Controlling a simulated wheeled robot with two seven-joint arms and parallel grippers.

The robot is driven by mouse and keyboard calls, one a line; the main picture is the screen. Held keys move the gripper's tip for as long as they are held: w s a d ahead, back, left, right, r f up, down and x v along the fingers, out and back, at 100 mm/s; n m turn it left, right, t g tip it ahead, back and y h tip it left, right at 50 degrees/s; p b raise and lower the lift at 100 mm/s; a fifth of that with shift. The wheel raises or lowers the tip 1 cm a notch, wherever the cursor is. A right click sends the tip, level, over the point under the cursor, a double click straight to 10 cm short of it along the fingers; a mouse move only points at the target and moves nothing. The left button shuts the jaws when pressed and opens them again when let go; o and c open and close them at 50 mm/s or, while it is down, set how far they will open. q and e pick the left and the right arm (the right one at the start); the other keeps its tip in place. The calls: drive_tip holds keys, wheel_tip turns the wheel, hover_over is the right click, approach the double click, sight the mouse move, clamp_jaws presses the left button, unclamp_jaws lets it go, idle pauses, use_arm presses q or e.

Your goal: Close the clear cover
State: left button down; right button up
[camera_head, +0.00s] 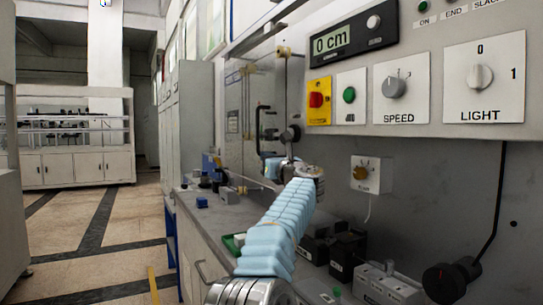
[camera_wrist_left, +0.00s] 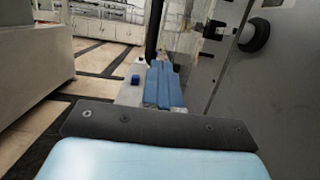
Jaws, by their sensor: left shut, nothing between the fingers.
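The clear cover (camera_head: 236,112) is a see-through panel beside the grey machine, standing upright and swung out from it. A black bar handle (camera_head: 259,124) shows at its near side. In the left wrist view the cover (camera_wrist_left: 188,32) is at top centre right. My left gripper (camera_head: 271,168), at the end of the blue-sleeved arm, is low near the handle; I cannot tell if it touches. Its blue fingers (camera_wrist_left: 163,84) are together with nothing between them. The arm hides part of the bench and the cover's lower edge. My right gripper is out of view.
The control panel (camera_head: 421,75) with knobs and a display overhangs at upper right. A narrow bench (camera_head: 205,226) carries small boxes, including a blue block (camera_head: 202,202). Black knobs (camera_head: 446,283) stick out at lower right. Open tiled floor (camera_head: 118,228) lies left.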

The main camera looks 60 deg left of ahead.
use_arm(q)
drive_tip(key=shift+s+a+r, duration=0.1)
drive_tip(key=shift+s+r, duration=0.05)
drive_tip(key=shift+r, duration=0.25)
drive_tip(key=w+b+v, duration=0.1)
drive_tip(key=b+v, duration=0.5)
drive_tip(key=v, duration=0.8)
drive_tip(key=shift+s+f, duration=0.35)
drive_tip(key=shift+s, duration=0.1)
